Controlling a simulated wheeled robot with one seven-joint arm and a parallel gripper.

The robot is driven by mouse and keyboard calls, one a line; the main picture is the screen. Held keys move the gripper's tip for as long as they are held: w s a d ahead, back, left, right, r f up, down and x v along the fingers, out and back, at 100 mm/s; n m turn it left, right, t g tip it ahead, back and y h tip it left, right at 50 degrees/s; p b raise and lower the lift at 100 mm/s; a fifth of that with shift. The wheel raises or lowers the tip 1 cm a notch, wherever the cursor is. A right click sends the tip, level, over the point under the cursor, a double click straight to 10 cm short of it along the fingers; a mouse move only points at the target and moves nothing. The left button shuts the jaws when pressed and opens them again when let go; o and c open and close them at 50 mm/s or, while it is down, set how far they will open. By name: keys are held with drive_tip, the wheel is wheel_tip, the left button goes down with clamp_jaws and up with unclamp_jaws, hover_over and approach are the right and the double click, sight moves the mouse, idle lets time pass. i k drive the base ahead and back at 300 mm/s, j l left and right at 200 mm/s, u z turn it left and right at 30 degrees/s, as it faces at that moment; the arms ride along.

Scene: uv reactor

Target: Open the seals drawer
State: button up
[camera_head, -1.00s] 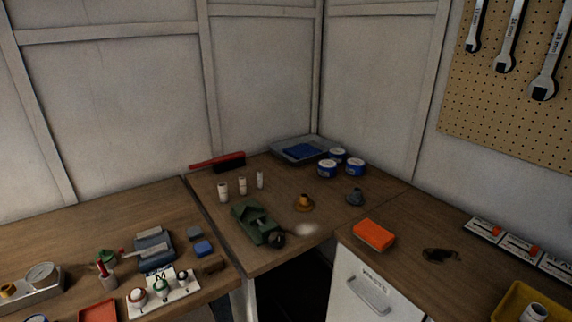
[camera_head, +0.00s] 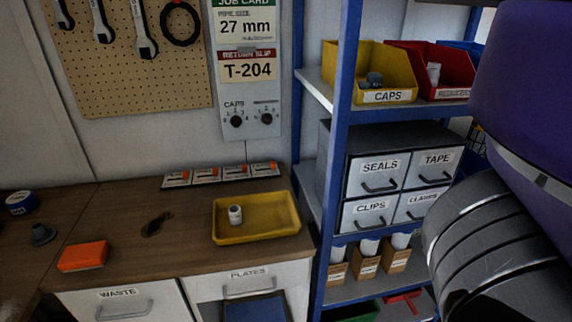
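The seals drawer (camera_head: 377,174) is the upper left drawer of a small grey drawer cabinet (camera_head: 333,160) on a blue shelf rack. It bears a "SEALS" label and a dark bar handle (camera_head: 380,188), and it looks shut. The tape drawer (camera_head: 434,168) is to its right, the clips drawer (camera_head: 369,214) is below it, and another drawer (camera_head: 417,205) is below right. My gripper is not in view. A dark ribbed part of my arm and a purple part fill the right side and cover the space right of the cabinet.
Blue rack posts (camera_head: 337,140) stand left of the cabinet. Yellow (camera_head: 345,62) and red (camera_head: 425,65) bins sit on the shelf above; small cardboard boxes (camera_head: 366,266) stand below. A wooden bench (camera_head: 120,215) with a yellow tray (camera_head: 288,215) lies to the left.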

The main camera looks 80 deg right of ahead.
sight(384, 172)
drive_tip(key=k+j+z, duration=0.15)
drive_tip(key=z, duration=1.55)
